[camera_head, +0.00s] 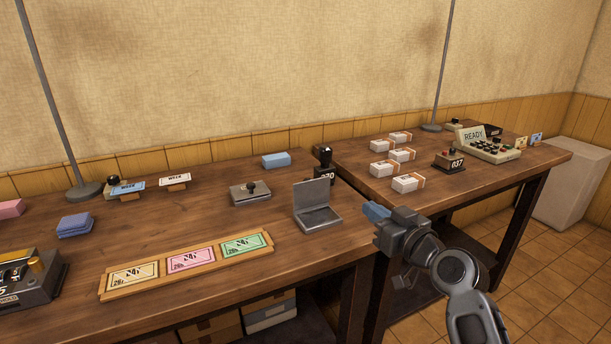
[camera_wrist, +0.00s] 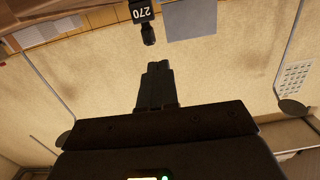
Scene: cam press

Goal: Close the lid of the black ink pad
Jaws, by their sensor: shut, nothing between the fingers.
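The ink pad (camera_head: 318,222) is a flat grey case near the right end of the left table. Its lid (camera_head: 312,194) stands up, roughly upright, at the back of the base, so the case is open. In the wrist view my gripper (camera_wrist: 157,66) is shut and empty. A flat grey panel at the top of that view, seemingly the lid (camera_wrist: 190,18), lies beyond the fingertips. The black stamp (camera_wrist: 143,14) marked 270 shows beside it.
The black stamp (camera_head: 325,165) stands just behind the lid. A grey block with a knob (camera_head: 250,192) lies to the left. A wooden tray with several tickets (camera_head: 190,283) lies in front. A second table (camera_head: 440,190) with several paper bundles stands at right.

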